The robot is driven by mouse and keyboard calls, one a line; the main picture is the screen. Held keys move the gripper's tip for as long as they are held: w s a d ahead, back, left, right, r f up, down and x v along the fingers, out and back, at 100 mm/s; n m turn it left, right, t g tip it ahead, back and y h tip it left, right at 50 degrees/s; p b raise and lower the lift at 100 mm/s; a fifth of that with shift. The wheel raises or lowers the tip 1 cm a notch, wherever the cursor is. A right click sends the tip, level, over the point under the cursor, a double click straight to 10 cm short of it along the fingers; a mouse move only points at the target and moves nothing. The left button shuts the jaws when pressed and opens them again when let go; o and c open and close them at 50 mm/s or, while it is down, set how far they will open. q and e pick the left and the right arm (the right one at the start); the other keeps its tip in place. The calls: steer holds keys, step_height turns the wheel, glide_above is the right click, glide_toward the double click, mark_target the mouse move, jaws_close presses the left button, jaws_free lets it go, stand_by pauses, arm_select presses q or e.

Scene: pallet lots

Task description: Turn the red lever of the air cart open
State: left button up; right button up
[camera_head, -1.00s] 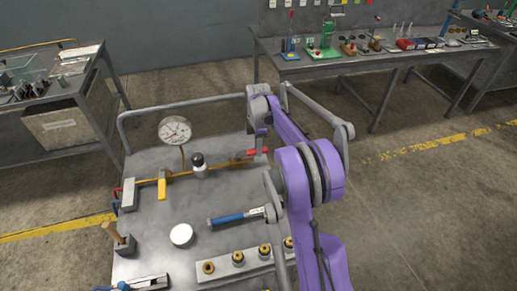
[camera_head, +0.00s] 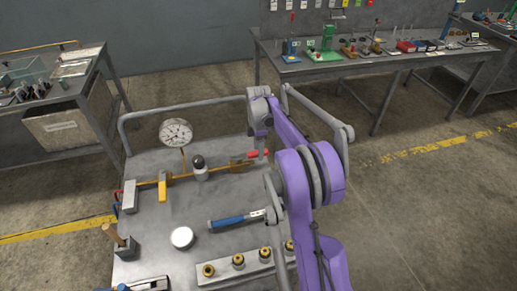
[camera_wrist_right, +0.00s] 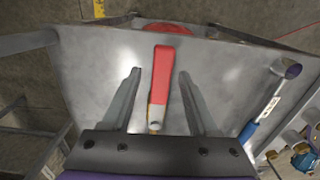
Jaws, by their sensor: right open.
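The air cart (camera_head: 150,225) has a grey top with a brass pipe (camera_head: 220,168) and a round pressure gauge (camera_head: 175,133) on it. The red lever (camera_head: 252,154) is at the pipe's right end, partly hidden by my gripper. In the right wrist view the red lever (camera_wrist_right: 165,78) lies lengthwise between the two fingers of my open right gripper (camera_wrist_right: 158,82), with a gap on each side. In the head view my right gripper (camera_head: 262,146) points down at the lever. My left gripper is not in view.
Workbenches stand behind and at the left.

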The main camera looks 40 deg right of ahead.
step_height(320, 180, up, 11)
steer(key=shift+p, duration=0.3)
steer(key=shift+a+f, duration=0.1)
stand_by(0.5)
steer(key=s+a+r+m+t, duration=0.1)
steer(key=s+a+m, duration=0.25)
steer(key=a, duration=0.55)
steer(key=s+a+r+m+t, duration=0.15)
steer(key=s+a, duration=0.25)
steer(key=a, duration=0.5)
steer(key=s+a+f+m+t, duration=0.1)
steer(key=s+a+f+m, duration=0.1)
steer(key=s+a+f, duration=0.1)
steer(key=s+a+f+m+t+p, duration=0.1)
steer(key=s+a+f+m, duration=0.2)
steer(key=s+a, duration=0.2)
steer(key=s+a+f+m+t, duration=0.1)
steer(key=s+a+f+m, duration=0.1)
steer(key=s+a, duration=0.3)
steer(key=shift+s+f, duration=0.6)
steer(key=shift+s, duration=0.25)
